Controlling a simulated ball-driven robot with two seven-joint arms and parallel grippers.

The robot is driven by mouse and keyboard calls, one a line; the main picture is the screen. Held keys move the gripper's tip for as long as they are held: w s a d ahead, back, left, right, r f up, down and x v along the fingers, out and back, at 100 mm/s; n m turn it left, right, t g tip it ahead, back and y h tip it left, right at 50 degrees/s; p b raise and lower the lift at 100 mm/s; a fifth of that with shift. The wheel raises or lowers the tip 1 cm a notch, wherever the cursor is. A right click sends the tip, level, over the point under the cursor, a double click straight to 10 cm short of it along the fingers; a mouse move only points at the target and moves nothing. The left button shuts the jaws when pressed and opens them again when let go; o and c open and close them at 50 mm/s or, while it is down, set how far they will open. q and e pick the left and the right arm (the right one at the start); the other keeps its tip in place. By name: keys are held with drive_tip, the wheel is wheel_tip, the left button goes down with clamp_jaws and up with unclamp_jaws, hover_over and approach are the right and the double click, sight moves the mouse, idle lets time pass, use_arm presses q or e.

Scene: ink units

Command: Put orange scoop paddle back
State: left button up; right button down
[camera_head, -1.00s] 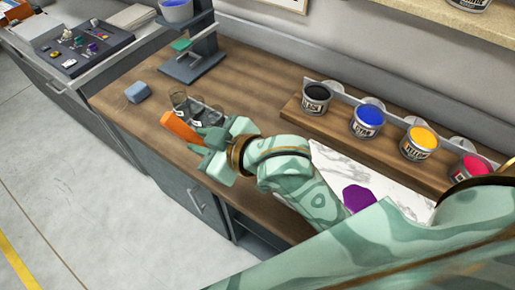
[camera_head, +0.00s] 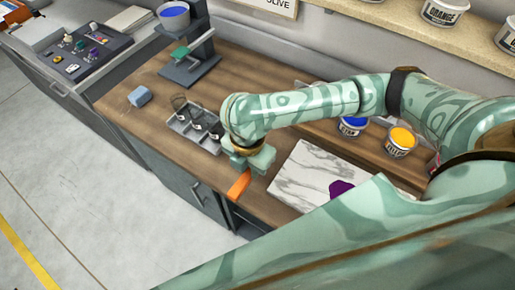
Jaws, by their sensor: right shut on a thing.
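The orange scoop paddle (camera_head: 239,186) hangs tilted from my right gripper (camera_head: 244,168), near the bench's front edge. My right gripper is shut on its upper part, and the jaws hide that end. A grey holder (camera_head: 190,137) with several compartments sits on the bench to the left of the gripper. Dark-handled scoops (camera_head: 197,125) stand in it; my arm partly hides its right side. The paddle is apart from the holder. My left gripper is not in view.
A white marble slab (camera_head: 306,172) with purple ink lies to the right. Behind it, blue (camera_head: 352,127) and yellow (camera_head: 400,141) ink cans stand on a wooden riser. A grey stand (camera_head: 187,67) and a blue-grey block (camera_head: 139,96) are at the left. Bench space between them is clear.

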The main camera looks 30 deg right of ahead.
drive_tip(key=w+d+f+b, duration=0.1)
drive_tip(key=w+d+f, duration=0.1)
drive_tip(key=w+f, duration=0.1)
drive_tip(key=w+d+f+b, duration=0.2)
drive_tip(key=w+d+f, duration=0.1)
drive_tip(key=w, duration=0.2)
drive_tip(key=w+d+f+b, duration=0.2)
drive_tip(key=w+f, duration=0.1)
drive_tip(key=shift+w+d+f, duration=0.1)
drive_tip(key=shift+w+d, duration=0.3)
drive_tip(key=shift+w+d+f, duration=0.15)
drive_tip(key=shift+w+f, duration=0.05)
drive_tip(key=shift+f, duration=0.1)
wheel_tip(320, 180, down, 3)
drive_tip(key=shift+f+b, duration=0.1)
drive_tip(key=shift+b, duration=0.65)
drive_tip(key=c, duration=1.3)
unclamp_jaws()
drive_tip(key=shift+o, duration=0.2)
